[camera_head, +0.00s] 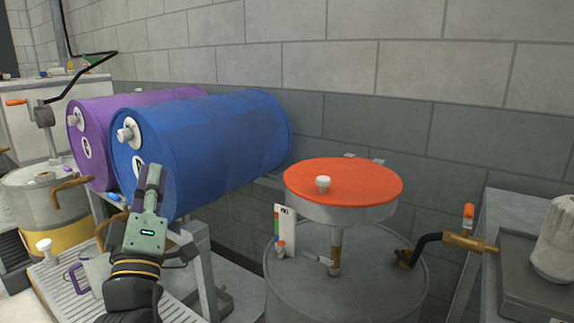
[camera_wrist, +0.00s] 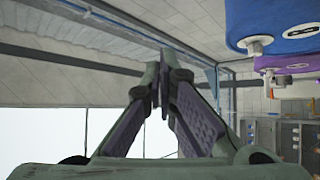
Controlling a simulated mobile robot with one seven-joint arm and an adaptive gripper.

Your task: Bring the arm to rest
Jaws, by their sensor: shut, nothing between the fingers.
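My gripper (camera_head: 150,190) is at the lower left of the head view, pointing up in front of the blue drum (camera_head: 215,140). Its fingers are together with nothing between them. In the wrist view, my gripper (camera_wrist: 160,85) points away from the camera, its fingertips meeting. Whether the fingers touch the blue drum cannot be told from the head view; in the wrist view the blue drum (camera_wrist: 270,20) is off to the upper right, apart from the fingers.
A purple drum (camera_head: 92,125) lies beside the blue one. A grey drum with an orange-lidded top (camera_head: 343,180) stands at the centre right. A grey bench (camera_head: 515,270) is at the right edge. A grey-and-yellow drum (camera_head: 40,205) stands at the left. A block wall closes off the back.

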